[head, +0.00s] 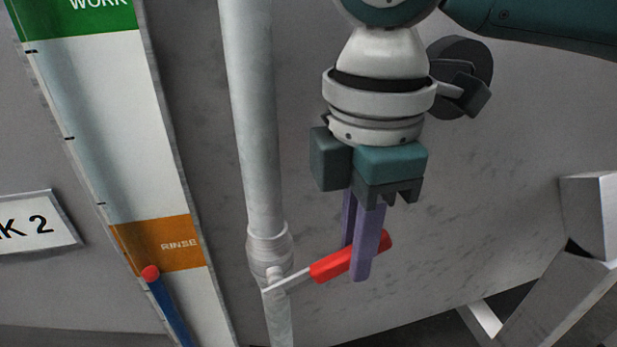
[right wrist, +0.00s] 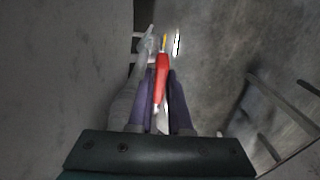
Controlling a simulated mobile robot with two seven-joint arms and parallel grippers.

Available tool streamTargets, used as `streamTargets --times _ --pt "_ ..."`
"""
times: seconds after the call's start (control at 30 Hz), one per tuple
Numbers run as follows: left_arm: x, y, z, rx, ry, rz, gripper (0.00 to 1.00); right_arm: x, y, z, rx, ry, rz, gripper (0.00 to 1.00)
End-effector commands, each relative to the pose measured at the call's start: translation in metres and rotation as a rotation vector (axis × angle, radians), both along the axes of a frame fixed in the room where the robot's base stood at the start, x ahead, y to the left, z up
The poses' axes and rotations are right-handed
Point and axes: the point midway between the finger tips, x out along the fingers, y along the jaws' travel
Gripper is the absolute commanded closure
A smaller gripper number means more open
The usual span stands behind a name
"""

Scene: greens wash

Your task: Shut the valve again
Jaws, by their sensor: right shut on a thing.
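The valve (head: 270,256) sits on a vertical grey pipe (head: 252,120) in the head view. Its lever has a red handle (head: 333,265) that sticks out to the right and slightly up, across the pipe's line. My right gripper (head: 364,262) is shut on the red handle, with its purple fingers reaching down around it. In the right wrist view the red handle (right wrist: 161,75) lies between the two purple fingers. My left gripper is not in view.
A gauge board left of the pipe has a green WORK band (head: 75,14) and an orange RINSE band (head: 165,245). A blue rod with a red tip (head: 150,273) stands before it. A sign (head: 38,222) hangs at far left. Grey metal framing (head: 570,260) stands at right.

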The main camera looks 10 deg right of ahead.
Motion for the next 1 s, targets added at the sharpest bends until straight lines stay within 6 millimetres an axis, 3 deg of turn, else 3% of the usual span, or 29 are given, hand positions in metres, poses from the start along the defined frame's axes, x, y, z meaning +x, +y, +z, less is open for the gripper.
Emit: streamTargets --times 0.87,1.0 --pt "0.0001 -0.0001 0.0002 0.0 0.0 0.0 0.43 -0.0007 0.0004 0.0005 0.002 0.003 0.001 1.0" --pt "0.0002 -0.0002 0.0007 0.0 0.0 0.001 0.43 -0.0018 -0.0038 -0.0062 0.071 0.012 -0.005 1.0"
